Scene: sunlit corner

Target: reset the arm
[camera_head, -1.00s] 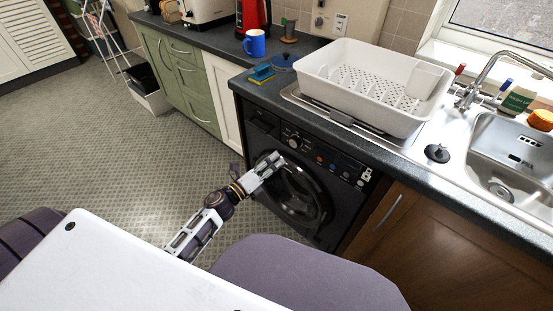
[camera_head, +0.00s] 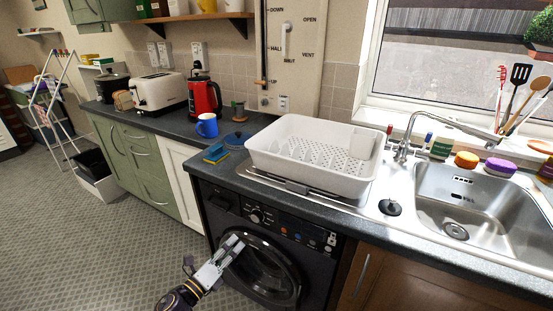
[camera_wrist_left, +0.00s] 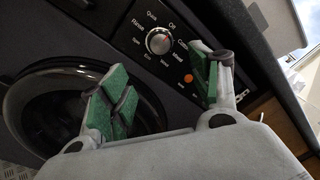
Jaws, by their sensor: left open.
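My left gripper (camera_head: 233,247) is in front of the black washing machine (camera_head: 225,205), near its round door (camera_head: 268,272). It is open and empty. In the left wrist view, its green-padded fingers (camera_wrist_left: 160,95) stand apart, with the machine's dial (camera_wrist_left: 159,41) and the dark door (camera_wrist_left: 50,110) behind them. I cannot tell whether the fingers touch the machine. My right gripper is not in view.
A steel sink (camera_head: 480,205) is at right.

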